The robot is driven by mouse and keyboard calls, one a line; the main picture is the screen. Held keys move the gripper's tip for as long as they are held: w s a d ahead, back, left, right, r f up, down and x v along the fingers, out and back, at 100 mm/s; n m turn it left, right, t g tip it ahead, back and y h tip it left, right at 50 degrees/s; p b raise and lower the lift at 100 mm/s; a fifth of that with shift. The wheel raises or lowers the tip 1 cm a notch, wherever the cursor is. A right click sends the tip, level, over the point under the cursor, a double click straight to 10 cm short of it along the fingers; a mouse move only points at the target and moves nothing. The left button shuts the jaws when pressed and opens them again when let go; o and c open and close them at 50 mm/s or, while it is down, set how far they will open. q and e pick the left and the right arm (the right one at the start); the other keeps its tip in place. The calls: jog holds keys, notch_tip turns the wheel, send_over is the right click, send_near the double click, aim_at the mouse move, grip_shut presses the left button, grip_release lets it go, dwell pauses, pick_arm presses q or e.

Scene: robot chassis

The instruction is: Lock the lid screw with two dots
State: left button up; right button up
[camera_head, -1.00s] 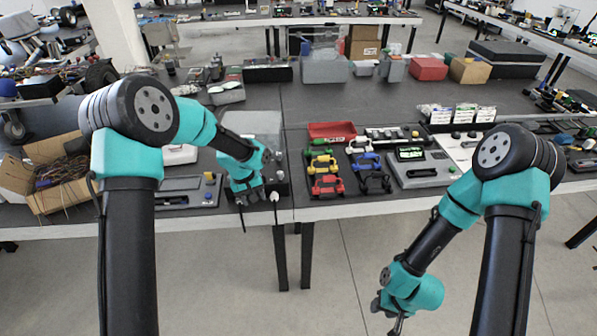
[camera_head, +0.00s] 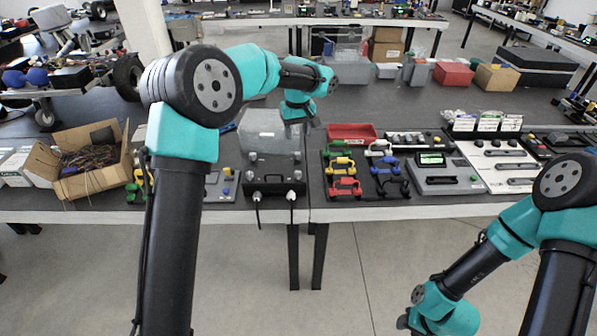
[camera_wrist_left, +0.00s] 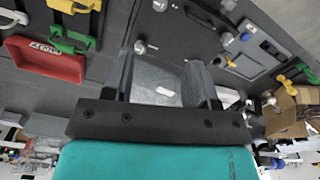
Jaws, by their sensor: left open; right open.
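A chassis stands near the table's front edge, with a raised grey lid (camera_head: 264,132) and a black front panel (camera_head: 274,188) with a handle. Small round silver screws (camera_head: 252,156) sit along it; they show in the left wrist view as pale knobs (camera_wrist_left: 140,47). Dot marks are too small to make out. My left gripper (camera_head: 300,118) is high near the lid's right side, open and empty. In the left wrist view the left gripper (camera_wrist_left: 163,72) has its fingers apart with the grey lid (camera_wrist_left: 150,78) behind them. My right gripper (camera_head: 405,322) is low at the bottom edge, open, mostly unclear.
A red tray (camera_head: 352,132) and several coloured handles (camera_head: 343,187) lie right of the chassis. A grey panel box (camera_head: 440,175) stands beyond them. An open cardboard box (camera_head: 85,170) of wires is at the left. The floor (camera_head: 350,260) in front is clear.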

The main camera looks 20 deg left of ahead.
aim_at(298, 172)
pick_arm(q)
notch_tip(298, 172, down, 17)
jog(key=shift+r, duration=0.1)
dwell(0.5)
jog(key=shift+c, duration=0.4)
jog(key=c, duration=0.8)
jog(key=shift+c, duration=0.2)
